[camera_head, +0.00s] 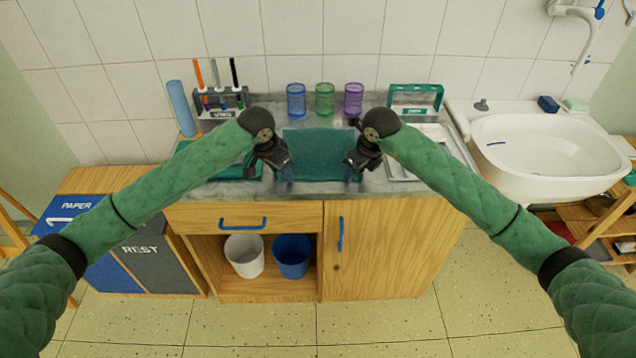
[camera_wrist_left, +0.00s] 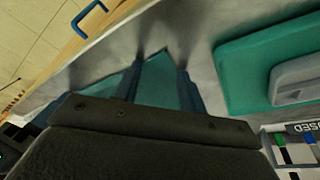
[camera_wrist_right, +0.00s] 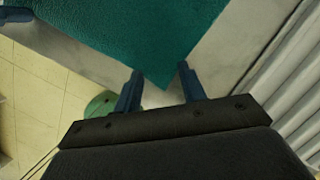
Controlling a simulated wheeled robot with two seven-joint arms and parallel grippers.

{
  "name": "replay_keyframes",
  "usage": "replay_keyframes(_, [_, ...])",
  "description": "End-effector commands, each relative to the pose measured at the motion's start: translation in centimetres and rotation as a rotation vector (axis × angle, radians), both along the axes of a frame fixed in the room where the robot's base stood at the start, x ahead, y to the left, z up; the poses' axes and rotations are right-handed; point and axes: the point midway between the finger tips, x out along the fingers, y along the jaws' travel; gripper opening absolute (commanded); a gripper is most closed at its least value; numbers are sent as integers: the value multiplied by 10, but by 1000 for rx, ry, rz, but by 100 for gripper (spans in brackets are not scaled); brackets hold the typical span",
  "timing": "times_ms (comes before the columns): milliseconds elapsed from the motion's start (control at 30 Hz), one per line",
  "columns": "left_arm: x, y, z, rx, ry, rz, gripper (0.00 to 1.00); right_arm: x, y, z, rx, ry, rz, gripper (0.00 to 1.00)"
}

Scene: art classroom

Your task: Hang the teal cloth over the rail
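The teal cloth (camera_head: 318,150) lies flat on the grey counter between my two grippers. My left gripper (camera_head: 288,172) is at its near left corner. In the left wrist view the cloth corner (camera_wrist_left: 160,82) shows between the two separated blue fingers. My right gripper (camera_head: 354,172) is at the near right corner. In the right wrist view that corner (camera_wrist_right: 163,76) points between its separated fingers. Neither gripper visibly pinches the cloth. A green frame with a top bar (camera_head: 416,88) stands at the back right of the counter; I cannot tell whether it is the rail.
Blue, green and purple cups (camera_head: 325,98) stand at the back. A labelled rack (camera_head: 222,105) and a blue roll (camera_head: 181,108) are at the back left. A green tray (camera_wrist_left: 240,75) lies left of the cloth. A white sink (camera_head: 545,155) is at right.

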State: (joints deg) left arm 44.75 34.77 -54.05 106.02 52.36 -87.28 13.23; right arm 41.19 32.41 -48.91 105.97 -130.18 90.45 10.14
Motion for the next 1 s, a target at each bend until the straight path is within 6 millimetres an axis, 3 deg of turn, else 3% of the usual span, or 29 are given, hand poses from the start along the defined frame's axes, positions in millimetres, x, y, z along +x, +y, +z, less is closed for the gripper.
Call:
replay_keyframes(67, [0,0,0,1,1,0,33,0,0,0,-1,1,0,33])
replay_keyframes(400, [0,0,0,1,1,0,0,0,0,0,-1,1,0,0])
replay_keyframes(1000, [0,1,3,2,1,1,0,0,-1,3,-2,1,-1,0])
